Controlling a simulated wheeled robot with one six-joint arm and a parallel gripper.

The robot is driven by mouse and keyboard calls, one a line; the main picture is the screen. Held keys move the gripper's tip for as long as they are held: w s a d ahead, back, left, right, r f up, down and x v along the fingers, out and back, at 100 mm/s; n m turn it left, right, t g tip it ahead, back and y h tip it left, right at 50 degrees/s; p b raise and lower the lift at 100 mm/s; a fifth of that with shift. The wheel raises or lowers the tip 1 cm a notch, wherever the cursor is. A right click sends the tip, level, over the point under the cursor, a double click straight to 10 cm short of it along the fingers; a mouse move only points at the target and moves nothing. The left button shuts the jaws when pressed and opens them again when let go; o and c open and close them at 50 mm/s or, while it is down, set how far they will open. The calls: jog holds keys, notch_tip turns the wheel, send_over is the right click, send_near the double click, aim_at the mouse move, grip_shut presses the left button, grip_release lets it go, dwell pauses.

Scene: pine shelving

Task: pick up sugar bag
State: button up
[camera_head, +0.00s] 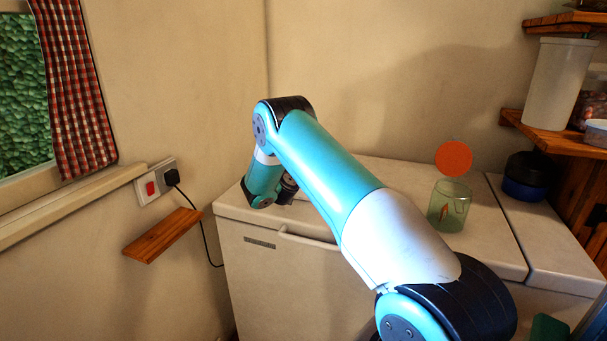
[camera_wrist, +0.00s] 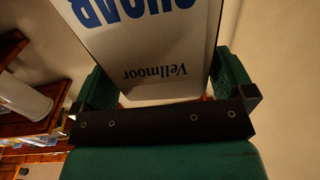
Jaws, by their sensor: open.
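The sugar bag (camera_wrist: 150,48) is white with blue lettering that reads upside down, including "Vellmoor", in the wrist view. It stands between the two green fingers of my gripper (camera_wrist: 165,82). The gripper is open, with one finger on each side of the bag. A gap shows at the left finger; whether the right finger touches the bag I cannot tell.
On the white chest (camera_head: 390,172) stand a greenish glass jar (camera_head: 449,207) and a dark lidded pot (camera_head: 527,178). An orange disc (camera_head: 454,158) shows above the jar. A pine shelf (camera_head: 560,139) holds a white canister (camera_head: 558,84). A small wooden ledge (camera_head: 162,236) and a plugged socket (camera_head: 155,185) are at left.

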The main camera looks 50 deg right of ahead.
jog(key=shift+w+d+f, duration=0.1)
jog(key=shift+w+d, duration=0.25)
jog(key=shift+d, duration=0.3)
jog(key=c, duration=1.7)
